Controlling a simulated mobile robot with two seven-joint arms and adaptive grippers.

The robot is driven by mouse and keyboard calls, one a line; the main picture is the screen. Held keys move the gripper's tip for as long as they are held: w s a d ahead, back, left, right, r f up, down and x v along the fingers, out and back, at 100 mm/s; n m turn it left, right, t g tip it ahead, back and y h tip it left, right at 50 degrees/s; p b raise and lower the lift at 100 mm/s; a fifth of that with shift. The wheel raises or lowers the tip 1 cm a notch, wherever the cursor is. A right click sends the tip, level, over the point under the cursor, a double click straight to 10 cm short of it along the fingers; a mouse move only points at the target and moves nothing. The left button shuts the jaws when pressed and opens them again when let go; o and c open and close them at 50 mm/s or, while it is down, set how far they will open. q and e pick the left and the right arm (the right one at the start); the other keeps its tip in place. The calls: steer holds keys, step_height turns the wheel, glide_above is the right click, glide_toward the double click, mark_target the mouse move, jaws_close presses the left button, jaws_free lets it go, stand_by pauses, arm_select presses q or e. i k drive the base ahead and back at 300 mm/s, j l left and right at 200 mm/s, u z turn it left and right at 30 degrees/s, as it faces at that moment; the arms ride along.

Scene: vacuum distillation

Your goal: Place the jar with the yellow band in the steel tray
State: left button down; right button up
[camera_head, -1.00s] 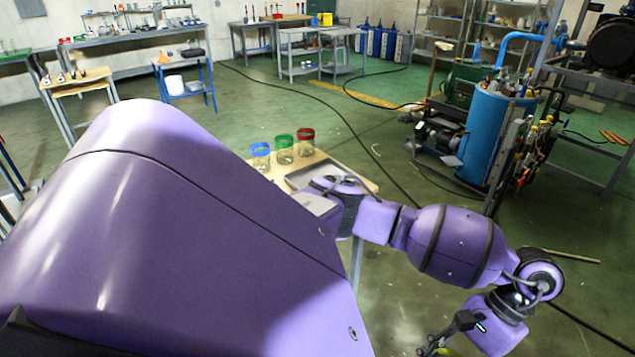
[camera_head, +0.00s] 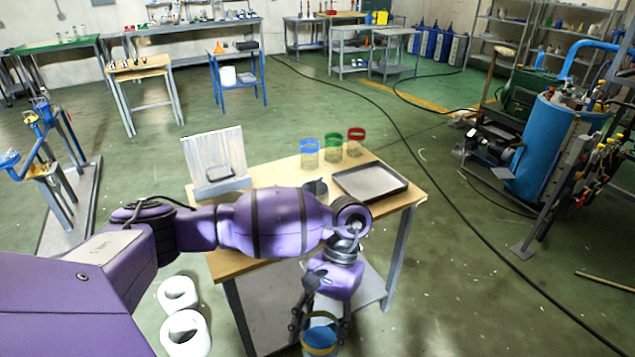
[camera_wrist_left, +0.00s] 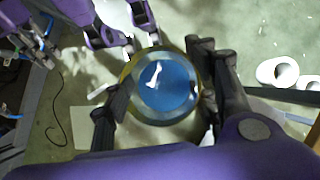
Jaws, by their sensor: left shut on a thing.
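The jar with the yellow band (camera_head: 319,340) is in my left gripper (camera_head: 318,318), low in front of the table's near edge, cut by the bottom of the head view. In the left wrist view the jar (camera_wrist_left: 163,86) is seen from above, with blue inside its yellowish rim. The fingers of the left gripper (camera_wrist_left: 160,98) close on it from both sides. The steel tray (camera_head: 371,182) lies empty on the right part of the wooden table, beyond the left arm.
Jars with blue (camera_head: 309,152), green (camera_head: 333,147) and red (camera_head: 356,141) bands stand along the table's (camera_head: 270,170) far edge, behind the tray. A white panel stand (camera_head: 216,160) is at the table's back left. White rolls (camera_head: 185,333) lie on the floor at left.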

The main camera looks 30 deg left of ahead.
mark_target(362, 187)
steer(key=i+l+u, duration=0.1)
steer(key=i+u, duration=0.25)
steer(key=i+l+u, duration=0.3)
steer(key=i+l, duration=0.6)
steer(key=i, duration=0.15)
